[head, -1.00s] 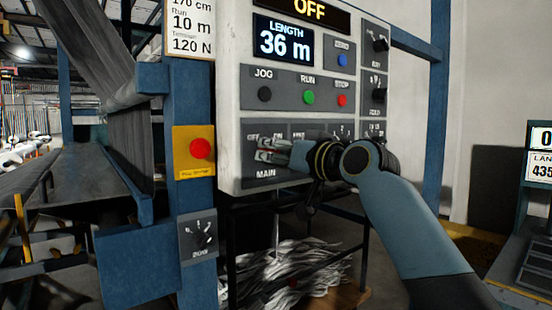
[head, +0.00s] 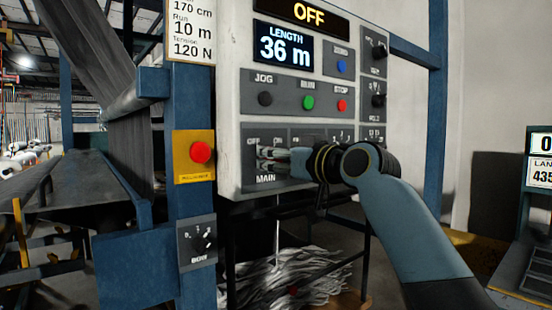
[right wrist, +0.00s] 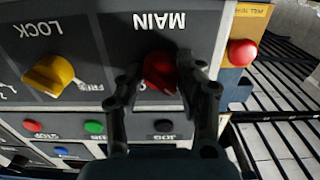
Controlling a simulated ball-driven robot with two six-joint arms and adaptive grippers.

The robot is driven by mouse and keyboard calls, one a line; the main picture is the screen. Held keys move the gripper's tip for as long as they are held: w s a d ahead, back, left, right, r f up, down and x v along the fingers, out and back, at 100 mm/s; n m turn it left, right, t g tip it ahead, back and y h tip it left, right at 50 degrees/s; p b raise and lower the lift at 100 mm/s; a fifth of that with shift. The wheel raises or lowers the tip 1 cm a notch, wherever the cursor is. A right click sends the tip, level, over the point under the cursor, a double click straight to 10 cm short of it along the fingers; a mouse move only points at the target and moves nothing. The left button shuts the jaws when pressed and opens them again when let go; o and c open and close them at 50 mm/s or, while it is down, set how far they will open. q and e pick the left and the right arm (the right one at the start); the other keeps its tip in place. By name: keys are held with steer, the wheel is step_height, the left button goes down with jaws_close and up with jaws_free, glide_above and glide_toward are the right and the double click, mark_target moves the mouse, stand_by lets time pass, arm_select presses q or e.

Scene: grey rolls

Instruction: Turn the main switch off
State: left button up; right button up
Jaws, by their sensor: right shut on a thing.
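The main switch is a red knob (right wrist: 160,72) on a dark plate lettered MAIN, seen upside down in the right wrist view. My right gripper (right wrist: 168,84) has a finger on each side of the knob and is shut on it. In the head view my right gripper (head: 268,158) reaches from the right to the MAIN plate (head: 265,181) at the panel's lower left. The fingers hide the knob there, and I cannot tell which way it points. The OFF and ON marks are partly covered. My left gripper is not in view.
The panel's top display (head: 308,14) reads OFF; the length display (head: 284,46) reads 36 m. JOG, RUN and STOP buttons sit above the switch. A yellow LOCK knob (right wrist: 48,75) is beside it. A red button on a yellow box (head: 200,152) is left of the panel.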

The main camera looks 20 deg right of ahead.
steer(key=shift+f, duration=0.15)
steer(key=o, duration=1.2)
steer(key=shift+c, duration=0.2)
steer(key=v, duration=1.2)
